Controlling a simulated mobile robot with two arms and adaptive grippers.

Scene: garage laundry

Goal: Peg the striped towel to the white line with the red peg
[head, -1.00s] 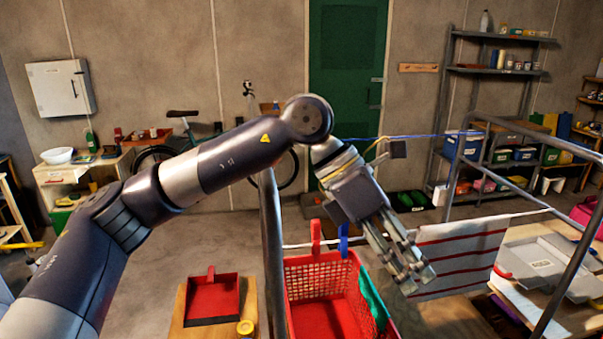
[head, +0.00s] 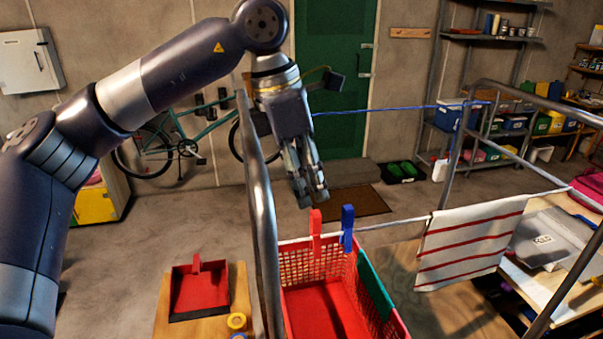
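The striped towel (head: 468,243), white with red stripes, hangs over the white line (head: 395,222) at the right. The red peg (head: 315,232) stands upright by the line's left part, at the back rim of a red basket; whether line or rim bears it I cannot tell. A blue peg (head: 347,228) stands just right of it. My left gripper (head: 312,198) points down just above the red peg, apart from it. Its fingers look a little apart, with nothing between them. My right gripper is out of view.
The red basket (head: 292,268) stands below the pegs, with a green thing (head: 375,290) at its right side. A metal post (head: 262,200) rises close left of my gripper. A blue line (head: 390,108) runs behind. A red dustpan (head: 198,290) lies at the lower left.

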